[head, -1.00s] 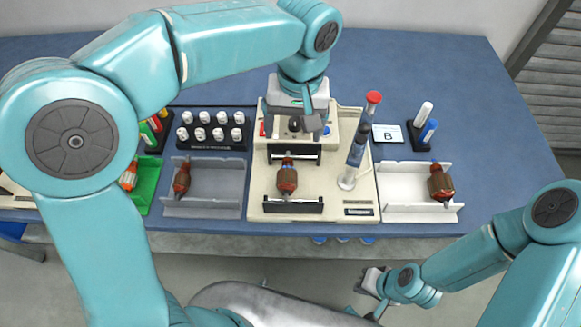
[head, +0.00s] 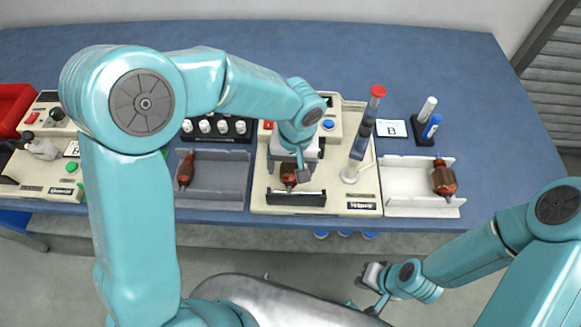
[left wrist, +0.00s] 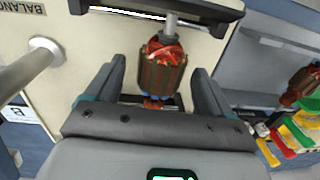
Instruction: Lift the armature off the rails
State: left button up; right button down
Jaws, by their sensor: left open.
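The armature (head: 287,176), with copper windings and a dark core, rests on the beige balancing stand (head: 352,196) in the head view. The front black rail (head: 297,197) shows; the rear rail is hidden by my arm. My left gripper (head: 301,166) is right over the armature. In the left wrist view the armature (left wrist: 162,70) lies between the two open fingers of my left gripper (left wrist: 158,72), with a gap on each side. Its shaft reaches the black rail (left wrist: 190,10). My right gripper (head: 371,277) hangs low in front of the table; its jaws are too small to read.
A grey tray (head: 222,178) with another armature (head: 186,170) stands left of the stand. A white tray (head: 408,190) with an armature (head: 443,178) stands right. The back of the table is clear.

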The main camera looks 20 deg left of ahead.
pick_arm(q)
jog(key=shift+f, duration=0.2)
jog(key=c, duration=1.4)
jog(key=shift+r, duration=0.1)
jog(key=shift+c, duration=0.2)
